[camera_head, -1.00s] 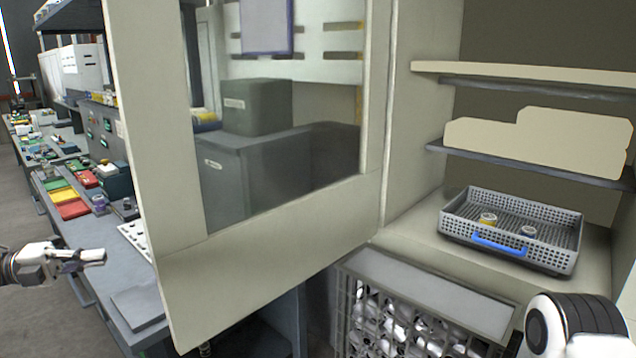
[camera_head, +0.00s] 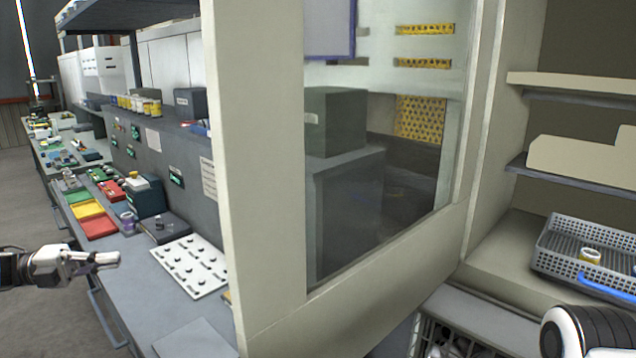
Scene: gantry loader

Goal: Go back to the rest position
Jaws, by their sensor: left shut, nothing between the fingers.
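My left gripper (camera_head: 106,260) comes in from the left edge, shut and empty, in the air beside the front edge of the long grey bench (camera_head: 146,290). My right gripper is out of view; only a white and black part of my right arm shows at the bottom right. The open cabinet door (camera_head: 262,200) with its glass pane stands between my two arms.
A white pegged board (camera_head: 190,266) and red tray (camera_head: 100,228) lie on the bench. Floor at left is clear.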

